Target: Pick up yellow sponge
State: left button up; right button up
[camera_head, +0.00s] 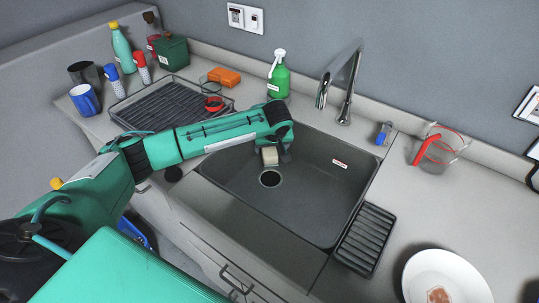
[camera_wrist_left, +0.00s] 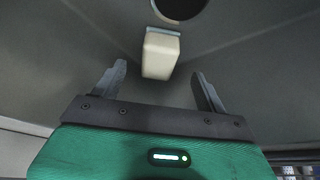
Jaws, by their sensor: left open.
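The yellow sponge (camera_head: 270,156) is a pale yellow block in the dark grey sink (camera_head: 315,190), just behind the drain. In the left wrist view the sponge (camera_wrist_left: 161,55) shows with a grey-blue strip along its drain-side edge. My left gripper (camera_wrist_left: 160,74) is open and empty. Its two fingers stand apart on either side of the sponge's near end, with a gap on both sides. In the head view my left arm reaches over the sink's left rim, and the gripper's wrist covers part of the fingers. My right gripper is not in view.
A faucet (camera_head: 346,90) and a green soap bottle (camera_head: 279,78) stand behind the sink. A drying rack (camera_head: 170,103) lies left, with bottles and cups around it. A red-handled jug (camera_head: 436,150) and a white plate (camera_head: 445,272) are at the right. The sink's right half is clear.

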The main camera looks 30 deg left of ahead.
aim_at(269, 151)
pick_arm(q)
jog(key=shift+x, duration=1.15)
jog(key=w+f, duration=0.1)
jog(key=w+a+f, duration=0.1)
jog(key=f, duration=0.1)
jog(key=shift+w+a+f, duration=0.1)
jog(key=shift+a, duration=0.15)
jog(key=shift+w+a+f+p, duration=0.1)
jog(key=shift+f+p, duration=0.2)
jog(key=shift+f, duration=0.2)
jog(key=c, duration=1.1)
jog(key=shift+c, duration=0.3)
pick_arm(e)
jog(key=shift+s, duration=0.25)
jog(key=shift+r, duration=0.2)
